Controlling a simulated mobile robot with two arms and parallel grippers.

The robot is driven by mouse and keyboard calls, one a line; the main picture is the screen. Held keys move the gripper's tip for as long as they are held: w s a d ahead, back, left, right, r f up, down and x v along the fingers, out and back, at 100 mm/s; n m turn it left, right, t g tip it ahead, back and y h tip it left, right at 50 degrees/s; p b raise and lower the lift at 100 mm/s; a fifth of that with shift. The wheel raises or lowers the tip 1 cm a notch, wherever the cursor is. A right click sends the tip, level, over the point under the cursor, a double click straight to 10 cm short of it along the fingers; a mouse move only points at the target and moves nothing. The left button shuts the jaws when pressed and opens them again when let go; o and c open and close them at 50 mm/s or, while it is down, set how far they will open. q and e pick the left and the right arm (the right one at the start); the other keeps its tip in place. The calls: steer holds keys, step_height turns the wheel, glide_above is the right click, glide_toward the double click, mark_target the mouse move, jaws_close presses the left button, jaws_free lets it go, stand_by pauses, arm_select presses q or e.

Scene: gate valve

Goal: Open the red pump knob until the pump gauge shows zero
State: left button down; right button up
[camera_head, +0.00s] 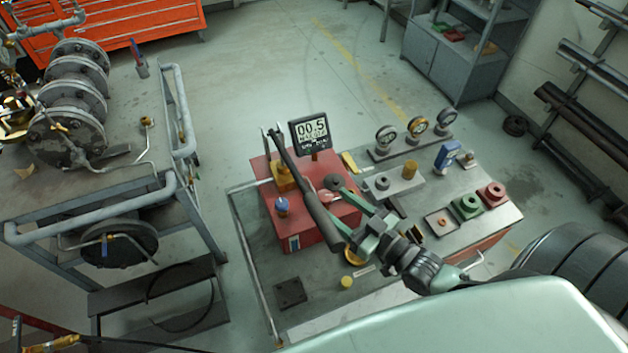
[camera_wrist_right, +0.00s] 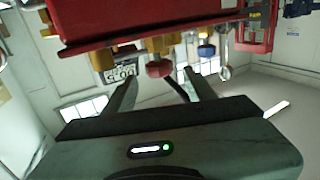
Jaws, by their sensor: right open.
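The red pump (camera_head: 300,235) stands on the workbench, with a long black lever across it. Its gauge (camera_head: 310,130) reads 00.5; it also shows, upside down, in the right wrist view (camera_wrist_right: 119,72). The red knob (camera_wrist_right: 159,68) is in the right wrist view, beyond and between the fingertips, with a gap on both sides. A blue knob (camera_wrist_right: 206,51) is beside it, also seen on the pump in the head view (camera_head: 282,206). My right gripper (camera_head: 339,207) is open and empty at the pump's right side. My left gripper is out of view.
Right of the pump, the workbench (camera_head: 290,325) holds several small gauges (camera_head: 417,127), a blue device (camera_head: 447,155), and green (camera_head: 466,206) and red blocks (camera_head: 491,194). A cart with flanged pipework (camera_head: 70,140) stands left. Floor between is clear.

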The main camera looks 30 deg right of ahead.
steer(key=p+x, duration=0.1)
steer(key=x, duration=0.6)
steer(key=shift+w+a, duration=0.1)
steer(key=shift+w, duration=0.1)
